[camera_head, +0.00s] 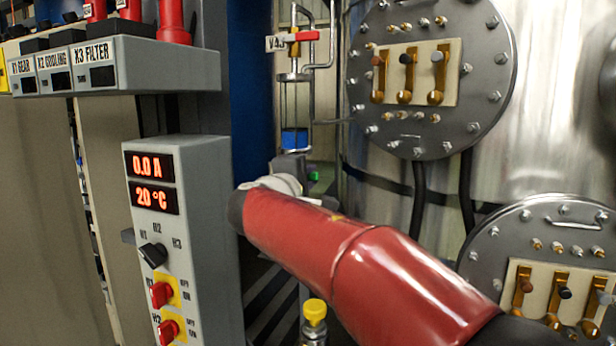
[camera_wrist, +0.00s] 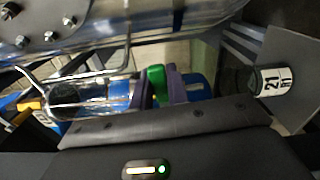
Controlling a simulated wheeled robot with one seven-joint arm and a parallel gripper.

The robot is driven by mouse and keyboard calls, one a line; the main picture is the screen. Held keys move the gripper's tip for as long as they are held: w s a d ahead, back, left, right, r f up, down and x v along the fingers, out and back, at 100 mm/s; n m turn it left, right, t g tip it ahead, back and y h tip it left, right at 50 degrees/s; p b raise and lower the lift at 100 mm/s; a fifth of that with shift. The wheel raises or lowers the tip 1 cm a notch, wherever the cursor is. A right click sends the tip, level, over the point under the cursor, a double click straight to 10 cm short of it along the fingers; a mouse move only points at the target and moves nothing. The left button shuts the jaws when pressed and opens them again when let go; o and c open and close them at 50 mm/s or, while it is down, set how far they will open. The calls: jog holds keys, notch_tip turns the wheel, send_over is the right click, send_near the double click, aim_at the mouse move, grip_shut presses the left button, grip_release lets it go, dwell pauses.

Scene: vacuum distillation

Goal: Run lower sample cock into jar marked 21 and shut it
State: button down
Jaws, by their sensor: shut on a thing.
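My gripper (camera_wrist: 158,88) is shut on a small green handle (camera_wrist: 156,76) in the wrist view, with one dark finger on each side. I take the handle to be the cock's. A clear glass vessel (camera_wrist: 85,96) in a wire frame lies just left of the fingers. The jar marked 21 (camera_wrist: 272,82) has a white label and sits to the right, apart from the fingers. The cock's spout and any flow cannot be made out.
In the head view, a red-handled valve (camera_head: 301,37) and a blue fitting (camera_head: 294,139) are on the pipework above my wrist. A grey control box (camera_head: 200,215) stands close left, reading 0.0 A and 20 °C. Round bolted plates (camera_head: 485,75) are at right. A yellow cap (camera_head: 314,309) is below.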

jog(key=shift+a+r+n+p, duration=0.1)
jog(key=shift+r+n+p, duration=0.7)
jog(key=shift+n, duration=0.9)
jog(key=c, duration=1.4)
grip_release()
jog(key=shift+o, duration=0.2)
